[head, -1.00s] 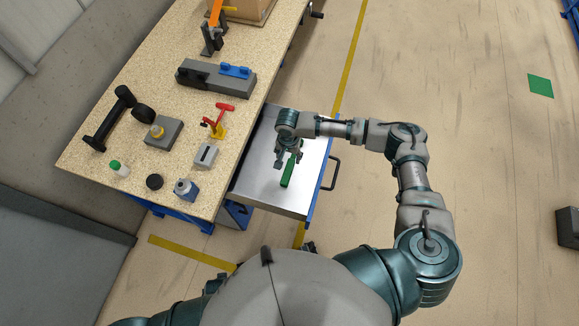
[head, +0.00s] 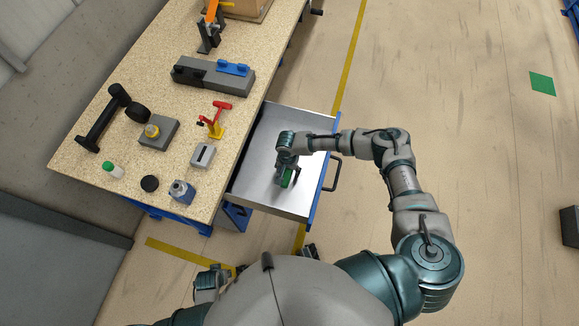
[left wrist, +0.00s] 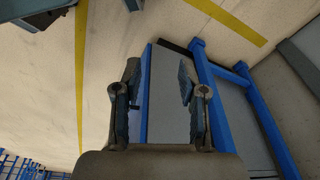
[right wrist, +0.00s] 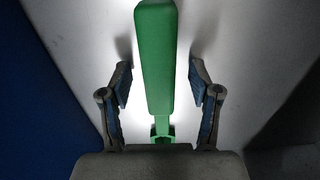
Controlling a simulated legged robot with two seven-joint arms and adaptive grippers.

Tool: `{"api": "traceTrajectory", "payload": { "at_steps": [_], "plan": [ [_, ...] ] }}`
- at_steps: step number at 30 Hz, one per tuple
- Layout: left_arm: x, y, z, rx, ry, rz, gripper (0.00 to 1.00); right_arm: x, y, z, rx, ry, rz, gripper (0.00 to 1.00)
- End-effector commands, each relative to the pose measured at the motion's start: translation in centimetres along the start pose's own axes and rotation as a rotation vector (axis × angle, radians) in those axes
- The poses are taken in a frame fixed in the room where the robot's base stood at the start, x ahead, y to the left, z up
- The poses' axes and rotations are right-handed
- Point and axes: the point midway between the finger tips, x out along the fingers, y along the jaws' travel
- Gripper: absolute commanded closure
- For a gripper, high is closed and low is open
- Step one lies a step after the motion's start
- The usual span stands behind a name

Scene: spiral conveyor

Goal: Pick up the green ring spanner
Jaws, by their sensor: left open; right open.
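The green ring spanner (head: 287,178) lies in the open metal drawer, partly hidden under my right gripper (head: 285,174). In the right wrist view the spanner (right wrist: 157,60) runs lengthwise between the two fingers, with its broad handle toward the top and its head low, near the palm. My right gripper (right wrist: 159,88) is open, with a finger on each side of the spanner and a gap on both sides. My left gripper (left wrist: 158,85) is open and empty, pointing toward the floor and a blue frame.
The drawer (head: 262,196) juts out from the wooden workbench (head: 75,165) and has a handle (head: 333,174) on its right side. The bench holds a red and yellow tool (head: 214,120), a grey block (head: 158,134) and a blue-and-grey item (head: 182,192).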

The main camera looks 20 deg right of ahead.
Motion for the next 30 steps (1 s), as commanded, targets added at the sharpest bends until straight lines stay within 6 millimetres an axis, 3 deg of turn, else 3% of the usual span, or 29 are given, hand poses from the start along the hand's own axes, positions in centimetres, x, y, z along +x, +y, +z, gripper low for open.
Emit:
{"api": "traceTrajectory", "payload": {
  "at_steps": [3, 9, 11, 20, 30],
  "plan": [
    [0.0, 0.0, 0.0, 0.0, 0.0, 0.0, 0.59, -0.1, 0.0, 0.0, 0.0, 0.0, 0.0, 0.4],
    [0.1, 0.0, -0.1, 0.0, -0.002, 0.0, 0.59, -0.1, 0.0, 0.0, 0.0, 0.0, 0.0, 0.9],
    [0.1, 0.0, -0.1, 0.0, -0.002, 0.0, 0.59, -0.1, 0.0, 0.0, 0.0, 0.0, 0.0, 1.0],
    [-0.1, 0.0, -0.2, 0.001, 0.001, 0.0, 0.59, -0.4, 0.0, 0.0, 0.0, 0.0, 0.0, 1.0],
    [3.4, 0.1, 2.6, 0.005, -0.017, 0.001, 0.59, -7.0, 0.0, -0.1, 0.0, 0.002, -0.003, 1.0]
  ]
}}
